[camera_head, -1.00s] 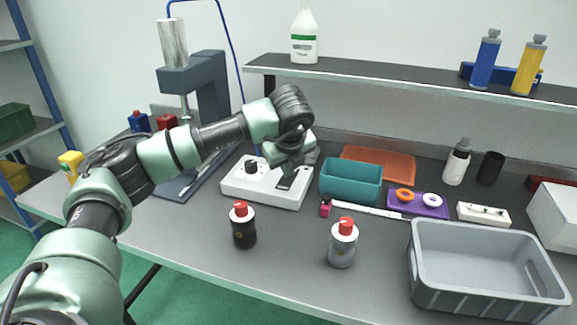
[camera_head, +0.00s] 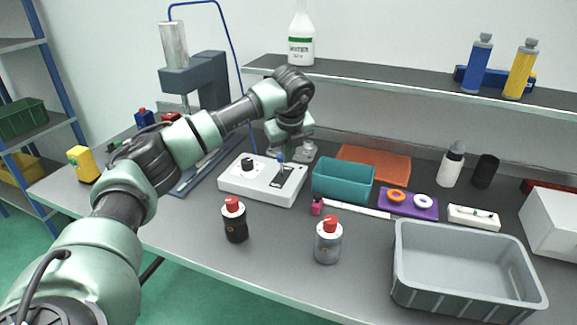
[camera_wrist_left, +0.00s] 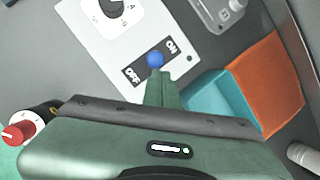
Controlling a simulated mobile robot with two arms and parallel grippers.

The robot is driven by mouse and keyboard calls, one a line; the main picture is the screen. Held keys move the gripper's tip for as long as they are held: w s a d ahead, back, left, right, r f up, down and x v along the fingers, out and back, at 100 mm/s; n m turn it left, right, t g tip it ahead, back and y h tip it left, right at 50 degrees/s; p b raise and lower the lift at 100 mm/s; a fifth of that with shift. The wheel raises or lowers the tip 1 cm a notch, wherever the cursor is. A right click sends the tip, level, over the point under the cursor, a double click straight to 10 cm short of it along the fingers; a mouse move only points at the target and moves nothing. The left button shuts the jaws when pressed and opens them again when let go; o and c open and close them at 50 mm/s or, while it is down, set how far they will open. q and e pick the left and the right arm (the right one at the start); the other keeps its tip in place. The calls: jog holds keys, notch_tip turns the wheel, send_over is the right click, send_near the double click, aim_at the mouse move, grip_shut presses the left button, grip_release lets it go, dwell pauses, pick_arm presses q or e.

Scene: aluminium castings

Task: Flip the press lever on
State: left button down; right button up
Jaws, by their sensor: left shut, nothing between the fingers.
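The white control box (camera_head: 262,190) stands on the bench in the head view, with a black rotary knob (camera_head: 248,162) on its left part. The press lever (camera_head: 281,159) has a blue ball end and rises from a dark plate on the box's right part. In the left wrist view the lever's blue ball (camera_wrist_left: 155,59) shows between the OFF and ON labels. My left gripper (camera_wrist_left: 158,78) is shut and empty, its fingertips right beside the ball; I cannot tell whether they touch. In the head view the left gripper (camera_head: 284,150) hangs over the box. My right gripper is not in view.
A teal bin (camera_head: 343,182) and an orange tray (camera_head: 373,165) stand right of the box. A black bottle (camera_head: 235,222) and a grey bottle (camera_head: 328,242), both red-capped, stand in front. A grey crate (camera_head: 400,262) is at front right. The press (camera_head: 205,85) stands behind left.

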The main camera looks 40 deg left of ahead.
pick_arm(q)
jog(key=shift+w+a+r, duration=0.1)
jog(key=shift+w+a, duration=0.35)
jog(key=shift+w, duration=0.3)
jog(key=shift+w+a, duration=0.1)
jog(key=shift+w, duration=0.15)
jog(key=shift+w+a, duration=0.1)
jog(key=shift+r+p, duration=0.6)
jog(key=shift+r, duration=0.2)
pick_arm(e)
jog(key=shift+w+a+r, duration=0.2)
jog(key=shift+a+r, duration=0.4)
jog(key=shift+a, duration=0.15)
